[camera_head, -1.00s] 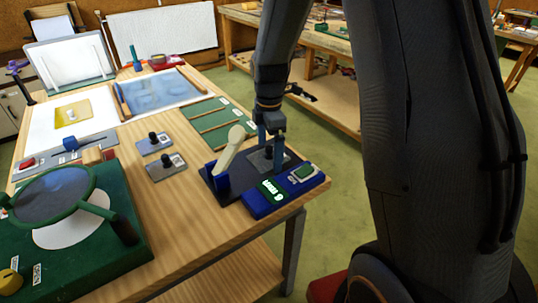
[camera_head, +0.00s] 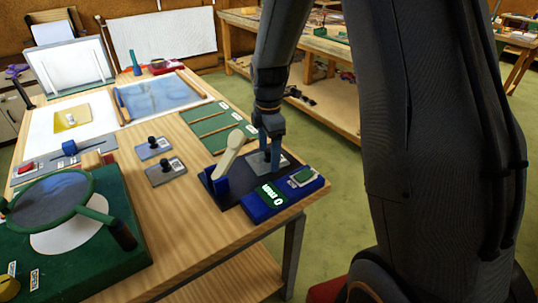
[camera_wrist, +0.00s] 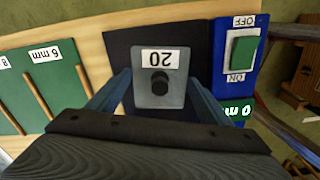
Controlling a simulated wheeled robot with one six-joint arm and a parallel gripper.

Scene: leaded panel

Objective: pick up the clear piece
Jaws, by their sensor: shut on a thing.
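I cannot single out a clear piece in either view. My gripper (camera_head: 269,168) points down over the dark pad (camera_head: 232,190) of a blue device at the table's right end. In the wrist view my gripper (camera_wrist: 158,78) is shut on a grey block (camera_wrist: 158,96). The block has a black knob and a white label that reads 20 upside down. The grey block also shows low between the fingers in the head view (camera_head: 254,164). A blue-tinted sheet (camera_head: 160,93) lies further back. A yellow piece (camera_head: 71,119) lies on a white panel.
The blue device has a green switch (camera_wrist: 243,50) and a lit display (camera_head: 270,194). A pale lever (camera_head: 230,150) stands close left of my gripper. Two knobbed grey blocks (camera_head: 165,173) lie left. A green slotted board (camera_head: 210,119) is behind, a magnifier (camera_head: 50,199) at front left.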

